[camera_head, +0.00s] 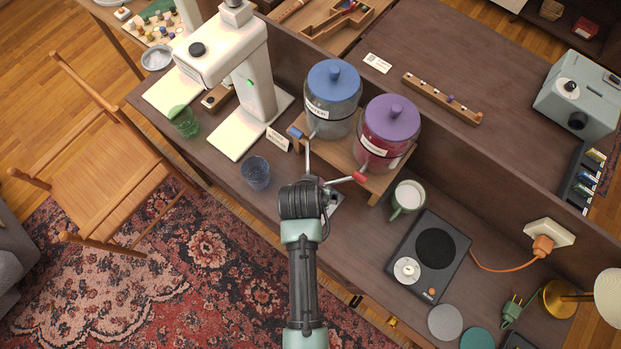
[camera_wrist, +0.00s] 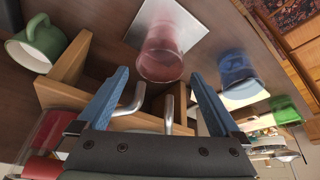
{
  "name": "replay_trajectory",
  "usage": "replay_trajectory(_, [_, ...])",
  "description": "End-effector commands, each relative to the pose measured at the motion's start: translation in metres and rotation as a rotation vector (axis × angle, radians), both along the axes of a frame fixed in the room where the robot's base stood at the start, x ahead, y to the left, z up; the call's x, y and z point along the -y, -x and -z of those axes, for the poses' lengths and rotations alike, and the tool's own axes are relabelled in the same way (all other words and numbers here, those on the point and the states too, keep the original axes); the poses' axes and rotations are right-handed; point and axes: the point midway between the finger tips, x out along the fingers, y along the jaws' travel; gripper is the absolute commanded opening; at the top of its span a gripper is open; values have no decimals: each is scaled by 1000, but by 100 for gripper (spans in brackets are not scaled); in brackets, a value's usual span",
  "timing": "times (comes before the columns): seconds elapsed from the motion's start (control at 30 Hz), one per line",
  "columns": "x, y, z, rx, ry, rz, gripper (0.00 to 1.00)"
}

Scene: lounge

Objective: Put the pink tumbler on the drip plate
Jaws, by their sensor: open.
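The pink tumbler (camera_wrist: 163,55) is see-through and shows in the wrist view just beyond my fingertips. It looks upright, with its base over the pale square drip plate (camera_wrist: 190,22). In the head view the tumbler is hidden by my wrist, and only a corner of the plate (camera_head: 338,207) shows below the dispenser. My gripper (camera_wrist: 160,84) has its two blue fingers spread wide with nothing between them. In the head view my gripper (camera_head: 325,188) is in front of the dispenser stand, its fingers mostly hidden.
Two jars, a blue-lidded one (camera_head: 333,97) and a purple-lidded one (camera_head: 387,130), stand on a wooden stand with metal taps close to my gripper. A blue tumbler (camera_head: 256,172), a green tumbler (camera_head: 184,121) and a green mug (camera_head: 407,198) stand nearby.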

Motion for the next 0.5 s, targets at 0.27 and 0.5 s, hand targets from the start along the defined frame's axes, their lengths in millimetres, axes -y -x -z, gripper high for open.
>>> replay_trajectory(0.27, [-4,17,-42,2,-1,0,100])
replay_trajectory(0.5, [-5,25,-60,0,0,0,100])
